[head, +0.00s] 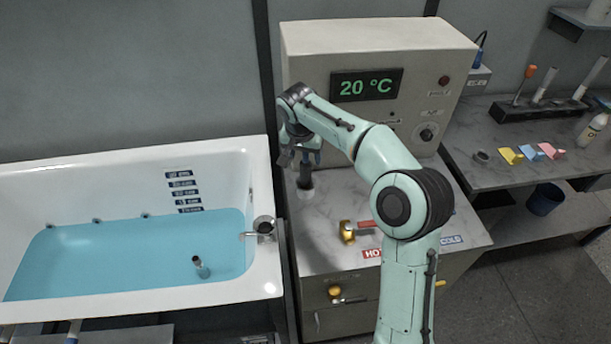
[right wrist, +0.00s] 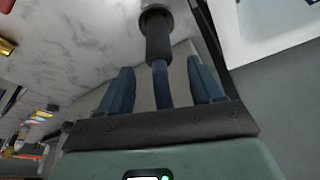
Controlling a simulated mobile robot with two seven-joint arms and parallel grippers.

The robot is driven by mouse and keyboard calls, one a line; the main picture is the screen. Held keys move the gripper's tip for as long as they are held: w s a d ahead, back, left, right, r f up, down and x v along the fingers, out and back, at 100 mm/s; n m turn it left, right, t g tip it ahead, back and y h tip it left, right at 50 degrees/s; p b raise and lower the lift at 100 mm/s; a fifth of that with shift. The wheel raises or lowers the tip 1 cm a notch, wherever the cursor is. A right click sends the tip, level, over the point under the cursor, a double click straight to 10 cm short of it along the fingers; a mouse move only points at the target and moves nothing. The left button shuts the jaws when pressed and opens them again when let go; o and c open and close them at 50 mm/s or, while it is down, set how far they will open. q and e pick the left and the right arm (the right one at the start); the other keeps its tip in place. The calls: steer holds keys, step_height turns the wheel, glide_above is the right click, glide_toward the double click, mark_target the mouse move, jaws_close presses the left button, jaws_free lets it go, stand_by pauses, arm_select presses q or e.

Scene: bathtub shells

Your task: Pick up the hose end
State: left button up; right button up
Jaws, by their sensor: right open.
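The hose end (head: 306,176) is a dark upright grip standing in a pale holder on the marble counter, just right of the bathtub. In the right wrist view the dark grip (right wrist: 159,42) shows beyond the fingertips, with a blue hose (right wrist: 162,88) running from it back between the fingers. My right gripper (head: 302,156) is at the top of the hose end. In the right wrist view my right gripper (right wrist: 160,78) is open, with a blue finger on each side of the hose and gaps visible. My left gripper is not in view.
The white bathtub (head: 262,180) with blue water stands left of the counter (head: 330,215). A control box (head: 300,60) reading 20 °C stands behind. Hot and cold taps are at the counter front, partly behind my arm. A side bench (head: 490,170) with small items is right.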

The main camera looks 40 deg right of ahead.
mark_target(306, 175)
steer(key=x, duration=0.4)
steer(key=shift+w+d+f, duration=0.1)
steer(key=shift+f, duration=0.05)
jaws_close()
steer(key=shift+r, duration=0.2)
